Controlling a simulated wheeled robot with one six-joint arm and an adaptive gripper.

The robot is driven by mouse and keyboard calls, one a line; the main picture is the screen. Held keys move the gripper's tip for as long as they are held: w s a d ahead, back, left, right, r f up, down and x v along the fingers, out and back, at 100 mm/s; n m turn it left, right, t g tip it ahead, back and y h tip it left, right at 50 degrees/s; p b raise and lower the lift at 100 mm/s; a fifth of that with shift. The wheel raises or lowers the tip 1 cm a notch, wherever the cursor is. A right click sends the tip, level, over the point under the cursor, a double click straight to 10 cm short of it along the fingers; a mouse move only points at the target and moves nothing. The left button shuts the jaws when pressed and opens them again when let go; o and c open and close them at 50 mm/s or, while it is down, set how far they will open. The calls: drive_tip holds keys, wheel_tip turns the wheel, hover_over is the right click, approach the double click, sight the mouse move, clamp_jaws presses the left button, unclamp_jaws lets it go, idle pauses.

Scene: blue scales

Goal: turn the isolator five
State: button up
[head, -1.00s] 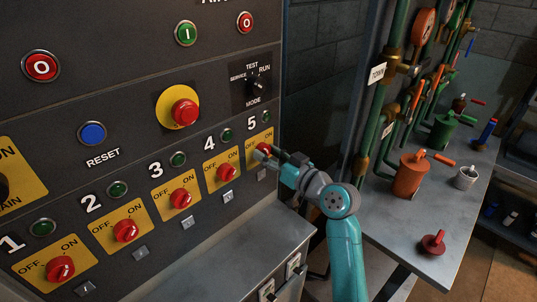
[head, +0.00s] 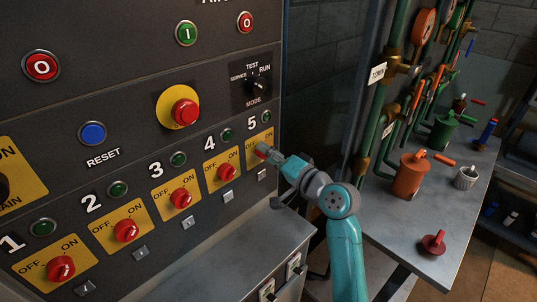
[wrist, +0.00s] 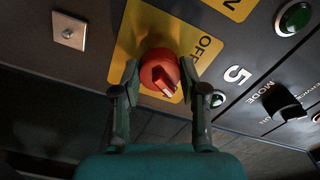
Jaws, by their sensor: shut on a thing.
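Isolator five is a red rotary knob on a yellow OFF/ON plate (head: 252,149), below the number 5 at the right end of the row. In the head view my gripper (head: 266,153) covers most of the knob. In the wrist view the red knob (wrist: 160,72) sits between the two fingers of my gripper (wrist: 160,90), which are shut on it from both sides. The white mark on the knob points down and to the right in that view. The green lamp (head: 267,117) of five is above the plate.
Isolator four (head: 227,172) is close to the left, with more isolators beyond. The mode switch (head: 255,84) is above. A grey ledge (head: 230,262) juts out below the panel. A bench (head: 395,225) with red and green cans stands at the right.

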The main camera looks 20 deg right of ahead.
drive_tip(key=shift+m, duration=1.5)
drive_tip(key=o, duration=1.1)
drive_tip(key=shift+o, duration=0.2)
drive_tip(key=shift+d, duration=0.1)
drive_tip(key=v, duration=1.2)
drive_tip(key=shift+f, duration=0.1)
